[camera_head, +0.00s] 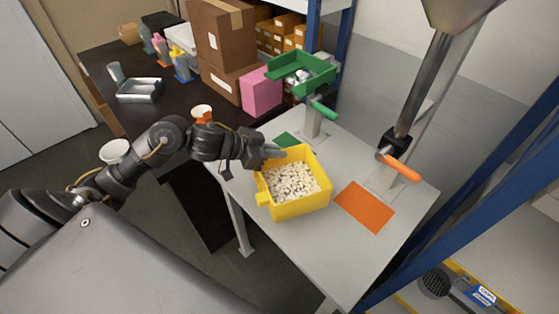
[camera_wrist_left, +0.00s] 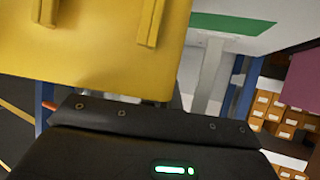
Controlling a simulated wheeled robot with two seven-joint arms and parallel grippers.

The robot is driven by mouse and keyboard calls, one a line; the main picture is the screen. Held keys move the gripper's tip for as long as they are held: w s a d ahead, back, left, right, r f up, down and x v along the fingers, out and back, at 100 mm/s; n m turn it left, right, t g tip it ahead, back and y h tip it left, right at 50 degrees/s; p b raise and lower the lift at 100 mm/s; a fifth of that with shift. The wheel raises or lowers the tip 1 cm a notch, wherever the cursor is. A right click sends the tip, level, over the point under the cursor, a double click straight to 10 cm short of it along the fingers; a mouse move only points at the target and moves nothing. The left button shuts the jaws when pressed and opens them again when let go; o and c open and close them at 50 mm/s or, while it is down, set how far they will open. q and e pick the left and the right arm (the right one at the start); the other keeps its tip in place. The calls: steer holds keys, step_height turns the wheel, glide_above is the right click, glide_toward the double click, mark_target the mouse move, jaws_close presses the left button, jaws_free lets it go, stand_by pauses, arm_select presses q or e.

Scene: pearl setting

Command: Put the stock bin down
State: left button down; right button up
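The stock bin (camera_head: 301,208) is a yellow open box filled with small pale pieces. In the head view it appears upright over the left part of the grey table (camera_head: 290,252); I cannot tell whether its bottom touches the tabletop. My left gripper (camera_head: 274,153) is at the bin's far left rim, its fingers reaching over that corner. In the left wrist view the bin's yellow wall (camera_wrist_left: 95,55) fills the upper left, close to the gripper body. The fingertips are largely hidden there, so their grip is unclear. My right gripper is not in view.
An orange mat (camera_head: 365,207) lies right of the bin, and a green mat (camera_head: 285,140) is partly hidden behind it. A green tray on a stand (camera_head: 302,72) and an orange-handled post (camera_head: 398,166) border the table. The table's front part is clear.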

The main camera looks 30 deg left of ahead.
mark_target(280, 161)
arm_select(q)
steer(key=shift+w+d+f, duration=0.1)
steer(key=shift+w+f, duration=0.1)
steer(key=shift+f, duration=0.55)
steer(key=shift+w+d+f, duration=0.1)
steer(key=shift+w+f, duration=0.1)
steer(key=shift+f, duration=0.5)
steer(key=shift+w+d+f, duration=0.1)
steer(key=shift+w+f, duration=0.1)
steer(key=shift+f, duration=0.55)
steer(key=shift+f, duration=0.15)
steer(key=c, duration=1.6)
jaws_free()
steer(key=shift+c, duration=0.2)
steer(key=shift+r, duration=0.2)
steer(key=v, duration=1.2)
steer(key=shift+b, duration=0.35)
